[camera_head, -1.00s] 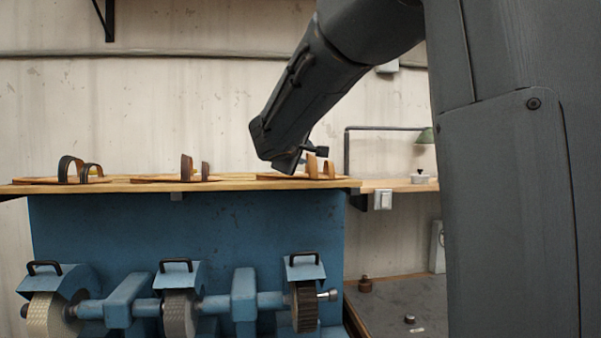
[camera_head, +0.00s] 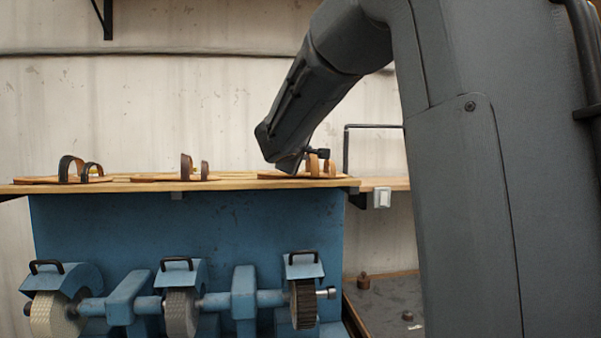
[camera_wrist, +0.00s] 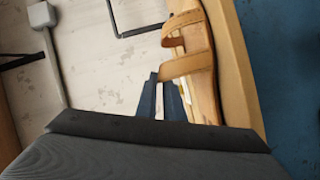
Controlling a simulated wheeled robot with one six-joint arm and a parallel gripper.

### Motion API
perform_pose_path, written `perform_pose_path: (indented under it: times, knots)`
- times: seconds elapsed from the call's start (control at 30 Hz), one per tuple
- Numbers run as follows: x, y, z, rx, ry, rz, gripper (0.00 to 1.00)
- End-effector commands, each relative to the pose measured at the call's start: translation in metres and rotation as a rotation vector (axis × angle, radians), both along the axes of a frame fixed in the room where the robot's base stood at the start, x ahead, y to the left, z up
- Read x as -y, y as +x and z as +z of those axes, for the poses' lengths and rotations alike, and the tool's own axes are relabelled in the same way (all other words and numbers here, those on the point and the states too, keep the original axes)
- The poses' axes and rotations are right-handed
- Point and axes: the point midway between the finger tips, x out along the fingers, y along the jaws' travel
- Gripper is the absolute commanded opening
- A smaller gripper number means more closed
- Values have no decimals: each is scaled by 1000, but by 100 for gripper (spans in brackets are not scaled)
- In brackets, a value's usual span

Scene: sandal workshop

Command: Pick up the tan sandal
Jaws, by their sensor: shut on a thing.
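The tan sandal (camera_head: 331,170) lies at the right end of the wooden shelf, its sole flat and its straps standing up. In the wrist view the tan sandal (camera_wrist: 204,75) runs along the shelf edge, with two strap loops. My gripper (camera_wrist: 162,82) is shut on its nearer strap, the two dark blue fingers close together at that strap. In the head view my gripper (camera_head: 308,158) reaches down from above and partly hides the straps. The sole still appears to rest on the shelf.
A sandal with black straps (camera_head: 72,170) and one with brown straps (camera_head: 187,167) lie further left on the shelf (camera_head: 120,187). A blue grinding machine (camera_head: 245,295) with several wheels stands below. A dark wire frame (camera_head: 347,140) stands right of the shelf.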

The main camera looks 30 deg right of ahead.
Motion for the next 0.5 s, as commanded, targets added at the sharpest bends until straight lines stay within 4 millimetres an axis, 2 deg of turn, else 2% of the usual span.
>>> perform_pose_path:
  times: [0.27,0.5]
  knots:
    - [0,0,4,1,1,0,0]
    - [0,0,29,5,1,0,0]
